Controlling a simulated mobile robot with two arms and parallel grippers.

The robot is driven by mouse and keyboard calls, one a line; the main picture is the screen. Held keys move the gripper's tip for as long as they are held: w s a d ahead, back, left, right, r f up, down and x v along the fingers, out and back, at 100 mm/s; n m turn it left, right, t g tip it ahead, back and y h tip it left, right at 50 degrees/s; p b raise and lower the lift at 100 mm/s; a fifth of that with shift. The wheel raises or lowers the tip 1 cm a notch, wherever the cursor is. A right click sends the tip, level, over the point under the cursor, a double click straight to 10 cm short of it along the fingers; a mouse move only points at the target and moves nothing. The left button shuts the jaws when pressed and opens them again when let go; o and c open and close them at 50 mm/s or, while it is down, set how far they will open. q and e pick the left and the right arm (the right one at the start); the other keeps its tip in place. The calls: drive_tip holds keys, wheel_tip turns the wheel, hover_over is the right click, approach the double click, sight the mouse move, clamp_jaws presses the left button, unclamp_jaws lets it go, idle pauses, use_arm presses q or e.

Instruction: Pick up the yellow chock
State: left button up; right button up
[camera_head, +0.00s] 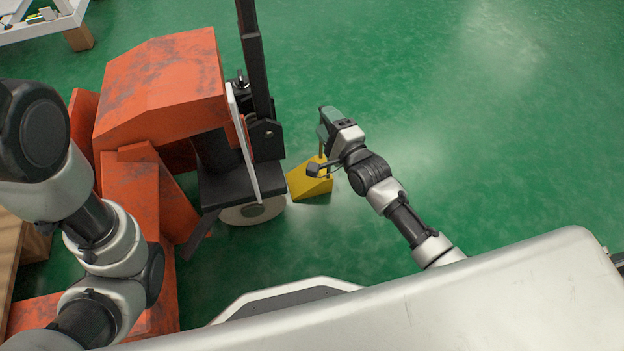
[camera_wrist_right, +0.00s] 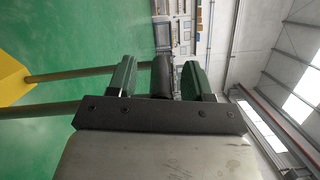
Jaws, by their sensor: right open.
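The yellow chock (camera_head: 308,184) is a wedge on the green floor, beside the wheel of the orange pallet truck. Thin posts rise from it towards my right gripper (camera_head: 328,119), which is above the chock. In the right wrist view the chock (camera_wrist_right: 12,76) shows at the left edge, with two posts running right from it. My right gripper (camera_wrist_right: 160,82) is open there, with a green finger on each side of a dark cylinder (camera_wrist_right: 162,76). This looks like the grip of the chock's handle; contact cannot be told. My left arm shows at the left, its gripper out of view.
The worn orange pallet truck (camera_head: 165,85) with a dark upright mast stands left of the chock, close to it. Its light wheel (camera_head: 252,212) nearly touches the chock. The green floor to the right is clear. A white table (camera_head: 40,25) stands at the far left.

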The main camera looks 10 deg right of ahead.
clamp_jaws()
idle(1.2)
drive_tip(key=shift+r, duration=0.15)
